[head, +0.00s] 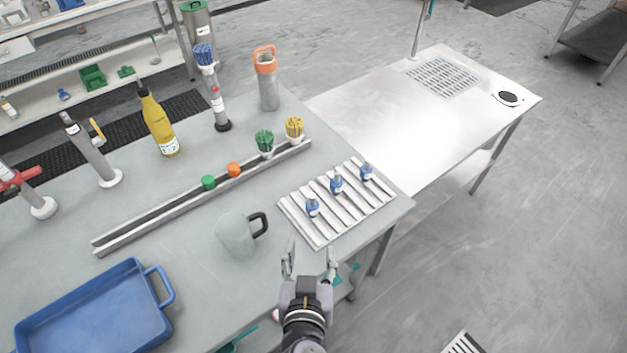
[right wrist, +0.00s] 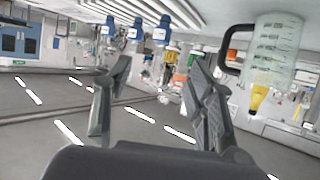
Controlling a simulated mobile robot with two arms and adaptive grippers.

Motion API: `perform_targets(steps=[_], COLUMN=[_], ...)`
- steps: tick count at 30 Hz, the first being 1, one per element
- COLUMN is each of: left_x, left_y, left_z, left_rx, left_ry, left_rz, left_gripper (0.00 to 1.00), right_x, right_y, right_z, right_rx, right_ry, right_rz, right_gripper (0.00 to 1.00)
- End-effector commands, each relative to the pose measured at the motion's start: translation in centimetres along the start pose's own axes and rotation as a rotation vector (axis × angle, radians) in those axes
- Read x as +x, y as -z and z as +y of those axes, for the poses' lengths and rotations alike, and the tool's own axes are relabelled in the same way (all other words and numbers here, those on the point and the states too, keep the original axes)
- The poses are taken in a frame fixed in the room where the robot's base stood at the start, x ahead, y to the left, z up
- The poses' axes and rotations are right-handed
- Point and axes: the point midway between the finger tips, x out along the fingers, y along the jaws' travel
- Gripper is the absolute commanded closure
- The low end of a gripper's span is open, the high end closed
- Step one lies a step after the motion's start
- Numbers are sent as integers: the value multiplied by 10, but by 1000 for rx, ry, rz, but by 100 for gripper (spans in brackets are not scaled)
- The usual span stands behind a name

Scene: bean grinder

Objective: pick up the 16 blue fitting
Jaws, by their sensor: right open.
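Three small blue fittings stand upright in a row on a white slatted rack (head: 322,237): a near-left one (head: 312,207), a middle one (head: 337,185) and a far-right one (head: 367,172). No number on them is readable, so I cannot tell which is the 16. My right gripper (head: 309,257) is open and empty, just in front of the rack's near edge and apart from the fittings. In the right wrist view, which looks upside down, the gripper (right wrist: 160,75) shows open fingers, with the blue fittings (right wrist: 136,30) beyond them at the top. My left gripper is not in view.
A clear jug (head: 234,238) with a black handle stands left of my right gripper. A blue tray (head: 95,310) lies at the front left. A long rail (head: 150,222) with caps and brush-like cups runs behind. The metal table (head: 380,115) at right is mostly clear.

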Motion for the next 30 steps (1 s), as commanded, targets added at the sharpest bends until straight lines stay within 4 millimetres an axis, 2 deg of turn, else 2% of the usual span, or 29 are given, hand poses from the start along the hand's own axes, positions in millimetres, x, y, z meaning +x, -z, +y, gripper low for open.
perform_targets(steps=[5, 15, 18, 26, 30], left_x=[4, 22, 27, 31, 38], left_y=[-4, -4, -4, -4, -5], left_z=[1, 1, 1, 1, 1], left_rx=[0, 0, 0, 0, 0], left_ry=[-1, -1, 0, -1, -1], left_rz=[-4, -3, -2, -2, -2], left_gripper=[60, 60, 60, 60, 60], right_x=[16, 90, 107, 126, 145], right_y=[0, -1, -1, 1, 2], right_z=[-1, -1, -1, -1, -4], right_rx=[0, -2, -2, -1, -2], right_ry=[1, 0, 0, 0, 0], right_rz=[4, 5, 3, 2, 4], right_gripper=[49, 49, 49, 49, 49])
